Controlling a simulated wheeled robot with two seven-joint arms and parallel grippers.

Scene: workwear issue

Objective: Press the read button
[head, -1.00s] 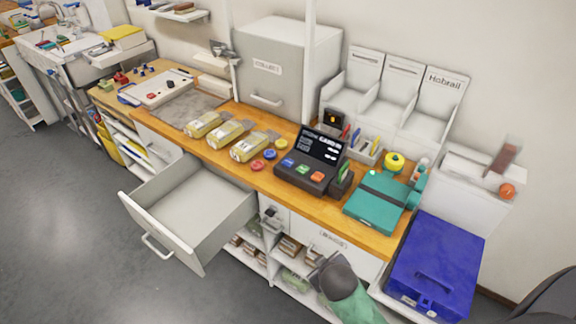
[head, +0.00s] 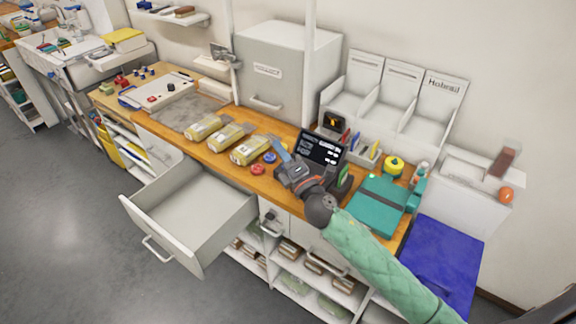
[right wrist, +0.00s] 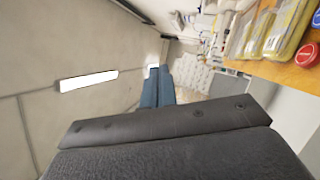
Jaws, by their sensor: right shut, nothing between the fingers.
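The dark card reader (head: 321,150) stands on the wooden counter (head: 262,181), its black screen with white lettering facing me. My right gripper (head: 281,149) is in front of and over the reader's keypad. Its body hides the coloured buttons, so I cannot see the read button or tell whether a finger touches it. In the right wrist view the blue-grey fingers (right wrist: 158,86) are together with nothing between them, pointing towards the wall. My left gripper is not in view.
Several yellowish packs (head: 227,135) and red and blue discs (head: 258,169) lie left of the reader. A teal case (head: 379,203) and a blue box (head: 440,255) are to the right. An open drawer (head: 190,213) juts out at the front.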

